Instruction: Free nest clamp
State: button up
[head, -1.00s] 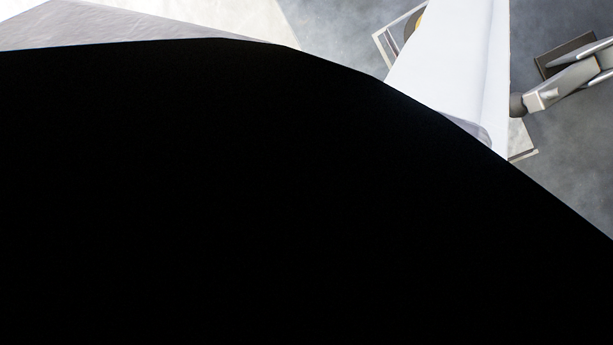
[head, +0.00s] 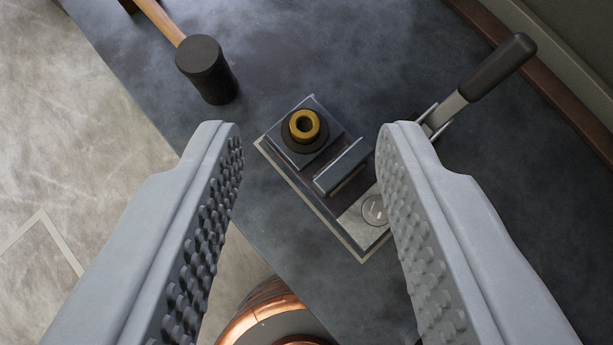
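My gripper (head: 308,128) is open, with its two grey, knobbed fingers wide apart and nothing between them but the view down to the bench. Below and beyond the fingertips, a small fixture plate (head: 352,242) lies on the dark bench. On it stand a dark block with a brass ring (head: 304,126) and a dark raised bar (head: 342,167). A toggle clamp with a black-gripped handle (head: 497,70) is at the right, its handle pointing to the upper right. The right finger hides part of the clamp's base. I cannot tell whether the clamp is locked.
A mallet with a black head (head: 207,70) and wooden handle lies at the upper left of the dark bench (head: 300,50). A copper-wound reel (head: 270,318) shows at the bottom. A brown rail (head: 560,95) runs along the right edge. Pale floor lies left.

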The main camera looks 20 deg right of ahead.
jog(key=c, duration=0.7)
jog(key=shift+f, duration=0.1)
grip_shut()
jog(key=n+g+h, duration=0.6)
jog(key=n+h, duration=0.1)
jog(key=h, duration=0.2)
send_near(493, 70)
jog(key=x, duration=0.7)
